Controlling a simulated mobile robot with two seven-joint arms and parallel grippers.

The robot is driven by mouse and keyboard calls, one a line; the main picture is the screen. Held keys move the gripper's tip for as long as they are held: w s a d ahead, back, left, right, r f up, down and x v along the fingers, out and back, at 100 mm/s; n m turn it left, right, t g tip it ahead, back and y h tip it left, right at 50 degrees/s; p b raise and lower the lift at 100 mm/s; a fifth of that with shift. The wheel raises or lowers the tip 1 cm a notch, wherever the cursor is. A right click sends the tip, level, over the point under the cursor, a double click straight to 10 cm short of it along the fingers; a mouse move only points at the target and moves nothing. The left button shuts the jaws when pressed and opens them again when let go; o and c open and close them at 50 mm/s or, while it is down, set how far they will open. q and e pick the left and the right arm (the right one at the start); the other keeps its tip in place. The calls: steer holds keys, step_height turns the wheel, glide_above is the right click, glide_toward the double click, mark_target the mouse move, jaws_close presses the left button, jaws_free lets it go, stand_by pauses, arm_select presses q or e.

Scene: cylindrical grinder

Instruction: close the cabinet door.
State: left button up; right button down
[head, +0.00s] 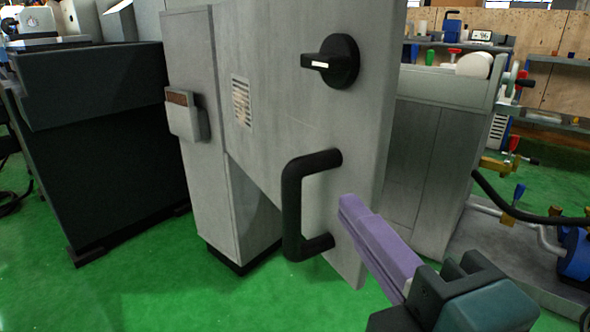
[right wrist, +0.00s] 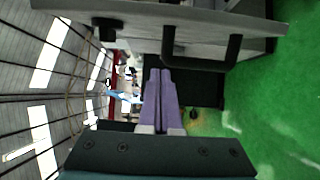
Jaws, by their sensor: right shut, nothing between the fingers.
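The grey cabinet door (head: 285,125) stands open at an angle in the middle of the head view. It carries a black rotary knob (head: 340,62) and a black bar handle (head: 292,205). My right gripper (head: 348,207) comes in from the lower right, with its purple fingers shut and empty. Its tips overlap the door's lower part, just right of the handle; I cannot tell whether they touch. In the right wrist view the shut fingers (right wrist: 160,75) lie beside the door (right wrist: 205,22) and its handle (right wrist: 175,58). My left gripper is out of view.
A grey post with a small box (head: 185,115) stands left of the door, beside a dark cabinet (head: 105,140). A grey machine body (head: 420,165) is behind the door at right, with hoses and a blue part (head: 575,255). Green floor (head: 150,285) is clear in front.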

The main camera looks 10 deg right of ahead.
mark_target(354, 167)
steer(key=w, duration=0.3)
steer(key=w+d, duration=0.1)
steer(key=w, duration=0.2)
steer(key=w+d+p, duration=0.1)
steer(key=w, duration=0.2)
steer(key=shift+w+d+r, duration=0.1)
steer(key=shift+w+d, duration=0.2)
steer(key=shift+d, duration=0.35)
